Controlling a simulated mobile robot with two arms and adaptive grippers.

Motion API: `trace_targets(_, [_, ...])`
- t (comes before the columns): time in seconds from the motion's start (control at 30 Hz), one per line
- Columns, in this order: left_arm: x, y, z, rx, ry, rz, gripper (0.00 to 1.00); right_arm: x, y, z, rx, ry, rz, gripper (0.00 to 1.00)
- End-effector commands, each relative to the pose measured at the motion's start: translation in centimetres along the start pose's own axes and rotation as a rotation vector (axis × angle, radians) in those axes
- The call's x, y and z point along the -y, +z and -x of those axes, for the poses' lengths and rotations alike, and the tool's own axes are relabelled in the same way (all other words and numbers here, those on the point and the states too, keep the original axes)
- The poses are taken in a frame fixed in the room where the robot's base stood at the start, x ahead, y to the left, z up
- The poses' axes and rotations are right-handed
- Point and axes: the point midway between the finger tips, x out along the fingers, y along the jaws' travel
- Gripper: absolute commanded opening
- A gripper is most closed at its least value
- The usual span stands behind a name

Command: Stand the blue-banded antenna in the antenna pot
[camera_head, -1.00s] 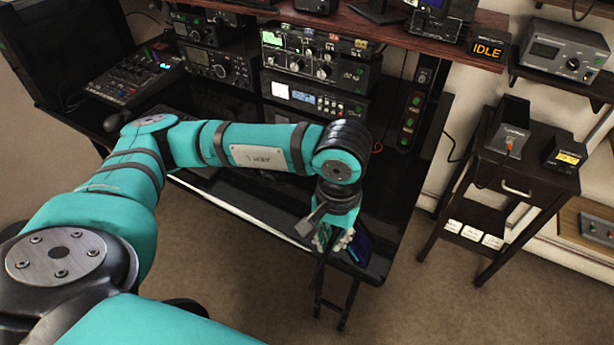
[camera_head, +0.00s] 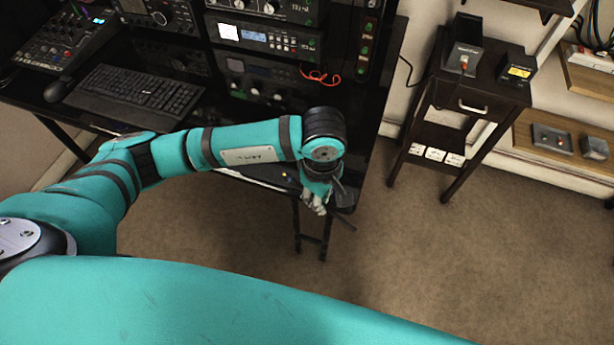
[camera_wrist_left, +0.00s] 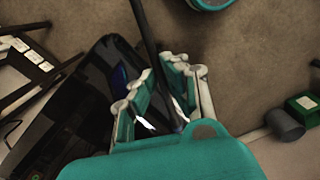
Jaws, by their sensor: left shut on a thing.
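My left gripper (camera_head: 317,203) is over the front right corner of the black desk in the head view. In the left wrist view its fingers (camera_wrist_left: 168,92) are closed around a thin dark rod, the antenna (camera_wrist_left: 148,38). The rod runs slanted between the fingers and out past the top edge of that view. In the head view a dark rod end sticks out at the gripper's lower right. I cannot pick out the antenna pot in either view. My right gripper is not in view.
The black desk (camera_head: 205,120) carries a keyboard (camera_head: 137,90) and radio racks. A dark side table (camera_head: 497,92) with two black boxes stands to the right. Open carpet (camera_head: 440,260) lies in front. In the wrist view a grey cylinder (camera_wrist_left: 284,125) sits beside a green box (camera_wrist_left: 303,104).

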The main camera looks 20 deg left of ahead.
Motion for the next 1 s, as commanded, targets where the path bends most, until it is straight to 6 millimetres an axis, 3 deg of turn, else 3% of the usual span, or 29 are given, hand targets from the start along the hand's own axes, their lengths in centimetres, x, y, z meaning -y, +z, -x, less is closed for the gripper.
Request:
trace_targets(0.1, [-1.4,-3.0,0.0,-0.002,-0.002,0.007,0.0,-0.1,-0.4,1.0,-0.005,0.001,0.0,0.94])
trace_targets(0.3, [-2.9,-6.1,-0.5,0.0,0.0,0.001,0.0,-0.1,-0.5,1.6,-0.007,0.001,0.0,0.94])
trace_targets(0.47, [-3.2,-6.6,-0.9,0.002,-0.001,-0.002,0.0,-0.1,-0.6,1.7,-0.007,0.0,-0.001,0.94])
trace_targets(0.73, [-3.1,-6.6,-4.0,0.002,-0.002,-0.001,0.0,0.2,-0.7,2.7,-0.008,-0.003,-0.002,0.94])
trace_targets(1.0, [-3.1,-6.6,-4.3,0.001,0.0,-0.002,0.0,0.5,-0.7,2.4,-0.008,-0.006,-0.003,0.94])
